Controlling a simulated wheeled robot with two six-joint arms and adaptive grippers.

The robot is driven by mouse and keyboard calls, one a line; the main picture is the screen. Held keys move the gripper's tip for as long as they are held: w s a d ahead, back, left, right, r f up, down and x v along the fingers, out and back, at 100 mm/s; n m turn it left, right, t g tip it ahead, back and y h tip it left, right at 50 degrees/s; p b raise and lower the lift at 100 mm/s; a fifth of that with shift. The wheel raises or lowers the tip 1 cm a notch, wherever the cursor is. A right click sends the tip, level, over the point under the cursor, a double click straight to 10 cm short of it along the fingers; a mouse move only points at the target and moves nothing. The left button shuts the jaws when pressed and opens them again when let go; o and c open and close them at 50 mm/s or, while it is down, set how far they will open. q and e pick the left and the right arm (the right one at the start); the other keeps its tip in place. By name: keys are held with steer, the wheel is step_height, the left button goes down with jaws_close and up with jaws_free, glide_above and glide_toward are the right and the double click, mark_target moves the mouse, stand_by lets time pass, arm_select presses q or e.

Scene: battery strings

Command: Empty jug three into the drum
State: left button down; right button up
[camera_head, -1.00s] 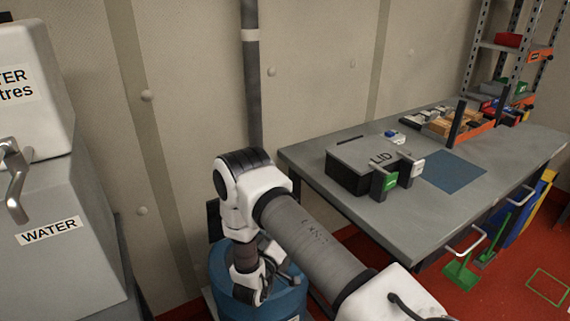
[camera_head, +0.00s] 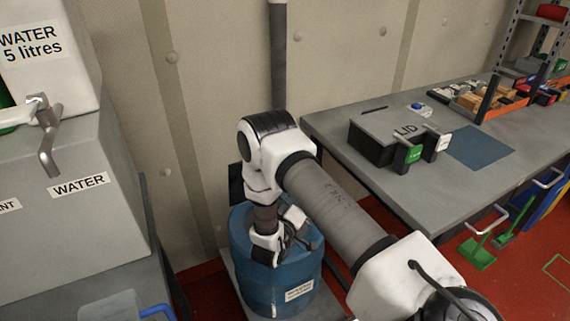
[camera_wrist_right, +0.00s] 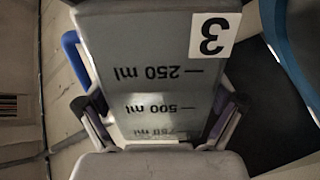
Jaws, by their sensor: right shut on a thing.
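Jug three (camera_wrist_right: 140,45) is a greyish measuring jug with a white "3" label, ml marks and a blue handle at its left in the right wrist view. Its number and marks appear upside down there. My right gripper (camera_wrist_right: 158,112) has a finger on each side of it and is shut on it. In the head view my right gripper (camera_head: 276,248) is over the blue drum (camera_head: 292,278) and hides part of the drum's top. The jug is mostly hidden there, so I cannot tell its tilt or whether anything is pouring. My left gripper is out of view.
Grey water containers with a tap (camera_head: 46,140) stand at left. A clear vessel with a blue handle (camera_head: 158,311) is below them. The grey bench (camera_head: 350,205) at right holds a black box with a grey lid (camera_head: 385,125). Red floor lies between the drum and bench.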

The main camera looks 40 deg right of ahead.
steer(key=shift+w+r+n+p, duration=0.15)
steer(key=shift+r+n+p, duration=0.4)
steer(key=shift+n+p, duration=0.1)
steer(key=shift+r, duration=0.15)
stand_by(0.7)
steer(key=shift+w+a+r+n+p, duration=0.1)
steer(key=shift+w+r+n+p, duration=0.2)
steer(key=shift+n+p, duration=0.4)
steer(key=shift+r, duration=0.15)
stand_by(0.6)
steer(key=shift+w+r+n+p, duration=0.1)
steer(key=shift+r+n+p, duration=0.25)
steer(key=shift+n, duration=0.2)
steer(key=shift+w+a+n, duration=0.1)
steer(key=shift+n, duration=0.2)
steer(key=shift+r, duration=0.1)
stand_by(0.3)
steer(key=shift+w+r+n+p, duration=0.25)
steer(key=shift+r+n+p, duration=0.1)
steer(key=shift+n+p, duration=0.25)
steer(key=shift+a, duration=0.1)
